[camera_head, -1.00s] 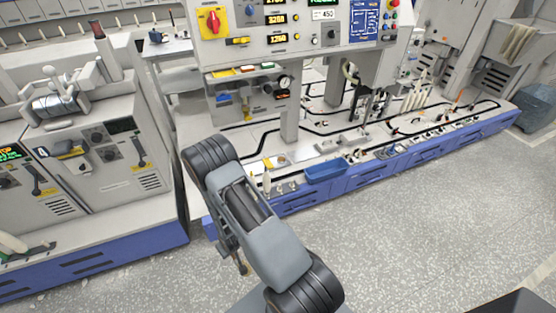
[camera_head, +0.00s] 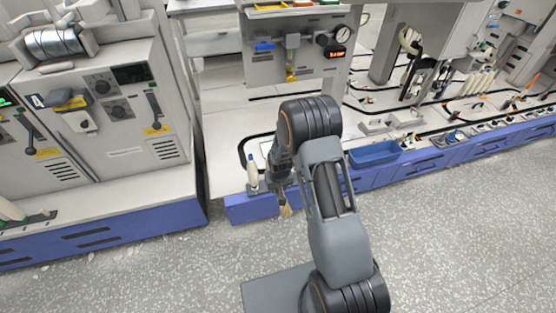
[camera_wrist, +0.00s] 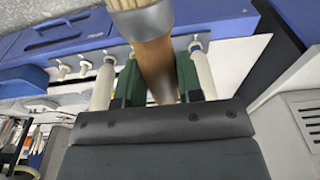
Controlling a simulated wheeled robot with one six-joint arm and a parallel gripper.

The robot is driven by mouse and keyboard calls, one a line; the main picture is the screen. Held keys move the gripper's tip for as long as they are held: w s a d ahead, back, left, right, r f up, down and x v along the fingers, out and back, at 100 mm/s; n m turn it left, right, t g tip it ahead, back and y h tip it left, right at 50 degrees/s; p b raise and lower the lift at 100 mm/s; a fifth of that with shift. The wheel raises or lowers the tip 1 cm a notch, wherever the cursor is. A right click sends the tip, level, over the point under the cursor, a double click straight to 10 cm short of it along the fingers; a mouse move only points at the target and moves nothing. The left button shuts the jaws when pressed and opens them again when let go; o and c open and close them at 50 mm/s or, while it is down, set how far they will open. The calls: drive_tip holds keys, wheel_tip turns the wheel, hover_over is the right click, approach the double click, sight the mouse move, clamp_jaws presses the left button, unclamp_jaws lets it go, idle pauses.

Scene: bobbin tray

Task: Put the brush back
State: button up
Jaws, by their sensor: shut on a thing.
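The brush has a wooden handle (camera_wrist: 156,68), a pale metal collar and light bristles. In the wrist view it lies between the green finger pads of my gripper (camera_wrist: 160,80), which is shut on the handle. The bristle end points away from my gripper and is cut off by the top edge. In the head view the brush (camera_head: 285,210) hangs bristles down below my gripper (camera_head: 280,182), in front of the blue bench edge. My arm hides part of the gripper there. The brush's place is not clearly identifiable in these views.
A blue tray (camera_head: 375,155) sits at the bench's front edge, right of my arm. A white bobbin (camera_head: 252,177) stands upright just left of my gripper. A grey machine (camera_head: 110,110) stands at the left. The floor in front is clear.

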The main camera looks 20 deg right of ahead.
drive_tip(key=shift+w+f+g+b, duration=0.5)
drive_tip(key=shift+w+f+b, duration=0.65)
drive_tip(key=shift+b, duration=2.6)
